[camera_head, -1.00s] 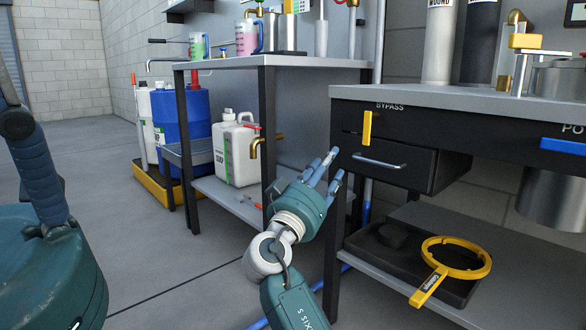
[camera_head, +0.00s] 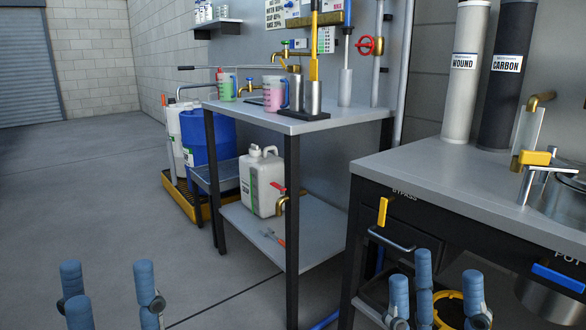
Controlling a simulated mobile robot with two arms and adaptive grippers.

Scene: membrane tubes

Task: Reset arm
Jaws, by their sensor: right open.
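My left gripper (camera_head: 108,296) shows at the bottom left of the head view. Its blue fingers point up and stand apart, with nothing between them. My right gripper (camera_head: 436,296) shows at the bottom right, in front of the dark bench. Its blue fingers are also spread and empty, and point up. The palms and arms of both are below the picture edge. The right fingers partly cover the yellow ring wrench (camera_head: 450,308) on the lower shelf.
The right bench (camera_head: 440,185) has a yellow bypass handle (camera_head: 383,211) and a blue handle (camera_head: 558,277). WOUND (camera_head: 464,85) and CARBON (camera_head: 503,90) cylinders stand on it. The left table (camera_head: 275,121) holds jugs, with a white canister (camera_head: 261,182) below. Floor at left is clear.

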